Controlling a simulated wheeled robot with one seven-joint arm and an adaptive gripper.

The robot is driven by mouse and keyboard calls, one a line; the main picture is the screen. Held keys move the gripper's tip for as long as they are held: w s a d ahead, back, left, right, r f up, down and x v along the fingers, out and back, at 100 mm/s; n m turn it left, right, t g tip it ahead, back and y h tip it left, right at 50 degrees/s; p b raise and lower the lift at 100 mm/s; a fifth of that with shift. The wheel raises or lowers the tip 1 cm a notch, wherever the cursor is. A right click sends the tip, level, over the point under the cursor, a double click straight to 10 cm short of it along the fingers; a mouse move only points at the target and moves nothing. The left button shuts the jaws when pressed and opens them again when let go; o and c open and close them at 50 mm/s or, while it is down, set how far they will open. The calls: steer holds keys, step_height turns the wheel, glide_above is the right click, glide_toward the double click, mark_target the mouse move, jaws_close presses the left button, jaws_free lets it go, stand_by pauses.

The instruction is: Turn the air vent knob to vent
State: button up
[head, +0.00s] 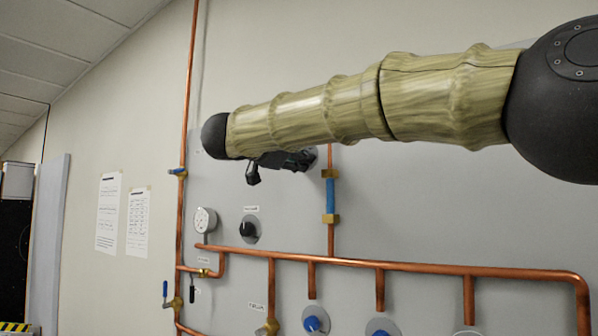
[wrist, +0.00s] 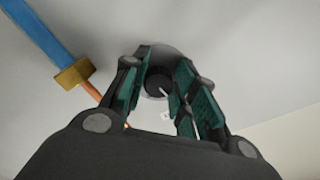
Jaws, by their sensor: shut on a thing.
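A black round knob (wrist: 157,85) with a white pointer line sits on a round grey plate (wrist: 160,57) on the wall panel. My gripper (wrist: 166,75) has its teal-padded fingers on either side of this knob and is shut on it. In the head view my gripper (head: 283,163) is at the panel below my forearm, next to the edge of a grey round plate (head: 312,155). The knob itself is hidden there by my arm and gripper. A small white tag (wrist: 166,115) shows by the knob, but its text cannot be read.
A copper pipe with a blue section (head: 330,196) and brass fittings runs close beside the gripper. Below are another black knob (head: 249,230), a gauge (head: 205,220), a horizontal copper pipe (head: 400,265) and blue knobs (head: 314,322).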

steer(key=m+b, duration=0.3)
steer(key=m, duration=0.1)
steer(key=m+b, duration=0.4)
steer(key=m, duration=0.1)
steer(key=shift+s+a+f, duration=0.15)
steer(key=shift+s, duration=0.05)
steer(key=shift+s+m+b, duration=0.1)
steer(key=shift+m+b, duration=0.9)
steer(key=shift+m, duration=0.1)
steer(key=shift+r, duration=0.2)
steer(key=o, duration=1)
steer(key=shift+r, duration=0.1)
steer(key=shift+s, duration=0.1)
